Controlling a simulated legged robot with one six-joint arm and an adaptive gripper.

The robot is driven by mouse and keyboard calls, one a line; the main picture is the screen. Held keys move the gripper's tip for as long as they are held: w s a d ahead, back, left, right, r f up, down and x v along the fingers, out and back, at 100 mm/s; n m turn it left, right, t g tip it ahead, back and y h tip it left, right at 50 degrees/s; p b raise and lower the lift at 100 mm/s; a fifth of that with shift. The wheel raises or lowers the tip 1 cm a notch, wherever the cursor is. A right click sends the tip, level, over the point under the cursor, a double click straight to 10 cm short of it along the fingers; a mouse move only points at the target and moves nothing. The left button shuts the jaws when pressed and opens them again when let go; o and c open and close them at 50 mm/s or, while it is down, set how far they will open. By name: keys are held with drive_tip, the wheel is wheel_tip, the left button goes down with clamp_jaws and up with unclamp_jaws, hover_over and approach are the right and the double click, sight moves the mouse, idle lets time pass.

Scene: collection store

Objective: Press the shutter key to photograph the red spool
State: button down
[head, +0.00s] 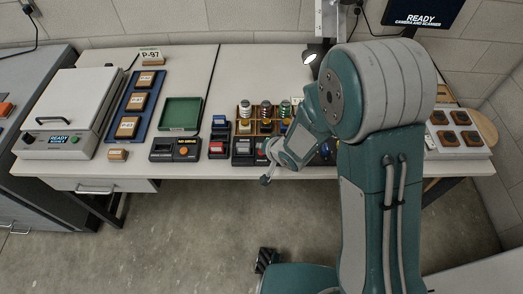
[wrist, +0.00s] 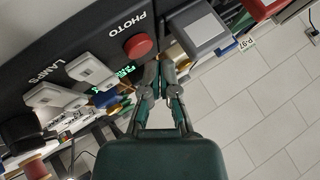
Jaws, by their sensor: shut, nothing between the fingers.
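The shutter key is a round red button (wrist: 138,47) beside the word PHOTO on a dark control panel (wrist: 92,22), in the wrist view. My gripper (wrist: 160,62) is shut and empty, its fingertips right beside the button's lower right edge. I cannot tell whether they touch it. A reddish spool-like piece (wrist: 36,168) is cut off at the lower left corner; I cannot be sure it is the red spool. In the head view several spools stand in a wooden rack (head: 257,127) left of my arm, which hides much of the panel area.
Pale LAMPS switches (wrist: 92,70), a black knob (wrist: 22,130) and a grey square key (wrist: 200,35) are near the button. The head view shows a screen reading READY (head: 422,14), a green tray (head: 180,113), a blue tray (head: 124,128) and a scanner (head: 72,108).

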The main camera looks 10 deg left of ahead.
drive_tip(key=shift+f, duration=0.15)
drive_tip(key=shift+f, duration=0.25)
drive_tip(key=shift+f, duration=0.4)
idle(0.9)
drive_tip(key=shift+r, duration=0.9)
drive_tip(key=shift+r, duration=2.45)
drive_tip(key=shift+d, duration=0.1)
